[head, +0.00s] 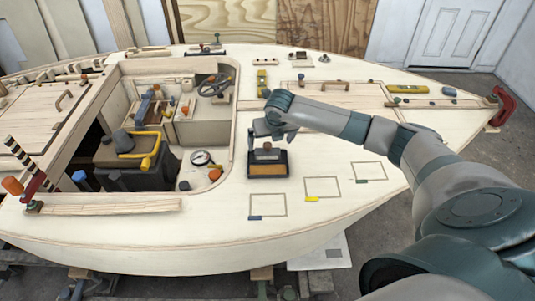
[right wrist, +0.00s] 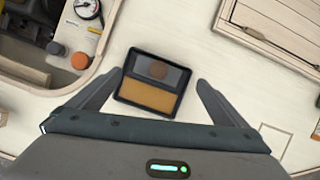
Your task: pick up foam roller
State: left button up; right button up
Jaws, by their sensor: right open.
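My right gripper (head: 268,132) hangs over the pale deck, pointing down, its fingers spread and empty. Below it is a small dark-rimmed tray (head: 267,171) with a tan part and a grey part bearing a brown round spot. In the right wrist view the tray (right wrist: 150,101) lies slightly turned, between and beyond the open fingertips (right wrist: 155,88). I cannot make out a foam roller for certain; whether the grey and brown piece in the tray is one, I cannot tell. My left gripper is out of view.
The open cockpit (head: 226,150) lies left of the tray, with a round gauge (head: 201,158) and an orange knob (head: 214,174) near its edge. Marked rectangles (head: 323,187) on the deck to the right are empty. A wooden hatch (head: 335,93) lies behind.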

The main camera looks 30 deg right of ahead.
aim_at(268, 145)
jog(key=shift+w, duration=0.1)
jog(key=shift+w+f+p, duration=0.3)
jog(key=shift+f+p, duration=0.15)
jog(key=shift+p, duration=0.1)
jog(key=x, duration=0.1)
jog(key=p+x, duration=0.1)
jog(key=shift+w+f, duration=0.15)
jog(key=shift+w, duration=0.2)
jog(key=shift+x, duration=0.75)
jog(key=shift+s, duration=0.1)
jog(key=c, duration=1.2)
